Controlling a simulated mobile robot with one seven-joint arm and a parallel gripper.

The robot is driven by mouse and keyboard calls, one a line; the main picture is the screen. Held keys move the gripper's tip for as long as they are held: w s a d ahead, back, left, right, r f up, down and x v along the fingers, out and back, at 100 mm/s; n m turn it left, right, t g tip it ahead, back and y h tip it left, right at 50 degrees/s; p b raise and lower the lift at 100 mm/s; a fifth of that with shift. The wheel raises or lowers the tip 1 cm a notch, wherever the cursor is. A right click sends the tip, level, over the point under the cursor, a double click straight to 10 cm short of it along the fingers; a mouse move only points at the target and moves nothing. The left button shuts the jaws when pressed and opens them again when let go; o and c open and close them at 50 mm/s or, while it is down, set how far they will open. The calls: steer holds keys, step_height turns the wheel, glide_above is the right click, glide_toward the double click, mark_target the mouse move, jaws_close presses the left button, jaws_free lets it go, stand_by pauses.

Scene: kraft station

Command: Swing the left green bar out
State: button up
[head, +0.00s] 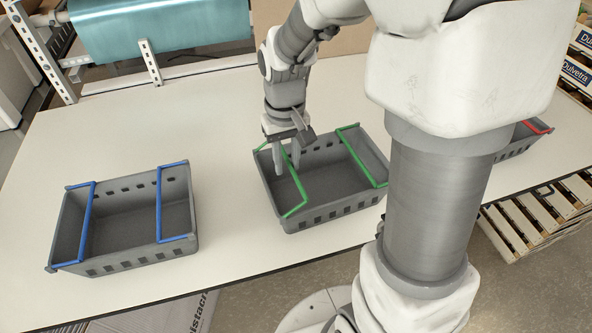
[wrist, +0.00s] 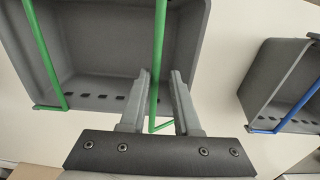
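The grey crate with green bars (head: 330,215) stands mid-table in the head view. Its left green bar (head: 297,192) lies across the crate's opening, near the left side. My gripper (head: 288,168) is over the left part of this crate, pointing down. In the wrist view the same bar (wrist: 160,45) runs between the two fingers of my gripper (wrist: 160,80). The fingers are open, one on each side of the bar, with a gap to each. The right green bar (head: 357,158) also spans the opening; it shows at the left in the wrist view (wrist: 43,55).
A grey crate (head: 128,260) with two blue bars stands to the left, with clear table between. A crate with a red bar (head: 537,126) is partly hidden behind my arm at the right. A teal roll (head: 160,25) is behind the table.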

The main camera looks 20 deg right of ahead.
steer(key=shift+a, duration=0.1)
steer(key=shift+s+a+r+p, duration=0.1)
steer(key=shift+a+r+p, duration=0.4)
steer(key=shift+a, duration=0.55)
steer(key=shift+a+r, duration=0.3)
steer(key=shift+a, duration=0.95)
steer(key=shift+s+a, duration=0.15)
steer(key=shift+a, duration=1)
steer(key=shift+r+p, duration=0.1)
steer(key=shift+p, duration=0.2)
